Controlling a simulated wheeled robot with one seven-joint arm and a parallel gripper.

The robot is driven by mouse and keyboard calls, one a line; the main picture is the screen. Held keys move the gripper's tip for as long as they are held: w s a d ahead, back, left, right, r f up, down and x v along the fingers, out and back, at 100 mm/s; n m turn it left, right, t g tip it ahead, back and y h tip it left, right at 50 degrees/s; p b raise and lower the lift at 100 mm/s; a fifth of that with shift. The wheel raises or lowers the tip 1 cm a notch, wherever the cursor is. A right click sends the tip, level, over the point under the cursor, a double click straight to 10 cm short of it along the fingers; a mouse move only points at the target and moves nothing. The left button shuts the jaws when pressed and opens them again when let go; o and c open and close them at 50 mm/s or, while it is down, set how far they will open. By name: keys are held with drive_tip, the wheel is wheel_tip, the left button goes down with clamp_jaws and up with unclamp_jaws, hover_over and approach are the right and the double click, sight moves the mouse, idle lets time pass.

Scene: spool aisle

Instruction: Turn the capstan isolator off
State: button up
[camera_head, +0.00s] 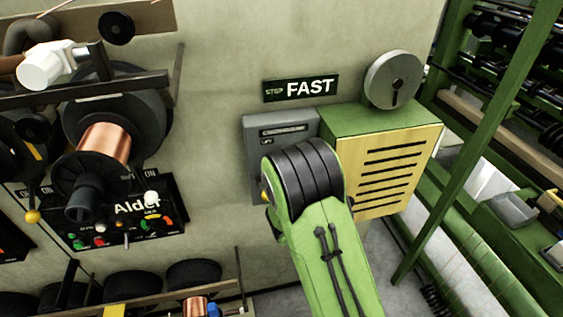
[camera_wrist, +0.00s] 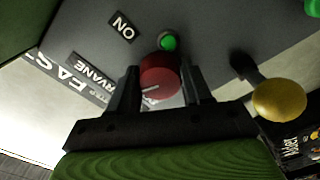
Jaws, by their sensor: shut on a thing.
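The isolator box is a grey box (camera_head: 255,130) on the wall, mostly behind my arm in the head view. In the wrist view its grey face (camera_wrist: 215,35) carries a red round knob (camera_wrist: 160,80) with a white pointer line aimed left. An "ON" label (camera_wrist: 123,27) is at the knob's upper left. A green lamp (camera_wrist: 168,42) just above the knob looks lit. My gripper (camera_wrist: 161,71) is shut on the knob, one finger at each side. The gripper is hidden behind my arm in the head view.
A lever with a yellow ball (camera_wrist: 279,100) is close to the right of my gripper. A yellow slatted cabinet (camera_head: 392,170) with a green top adjoins the box. A "STOP FAST" sign (camera_head: 301,88) is above. Copper spools (camera_head: 105,148) and an Alder panel (camera_head: 125,220) are at left.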

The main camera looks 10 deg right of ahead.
drive_tip(key=shift+a+n, duration=0.1)
drive_tip(key=shift+n, duration=1.7)
drive_tip(key=o, duration=1.1)
drive_tip(key=shift+c, duration=0.2)
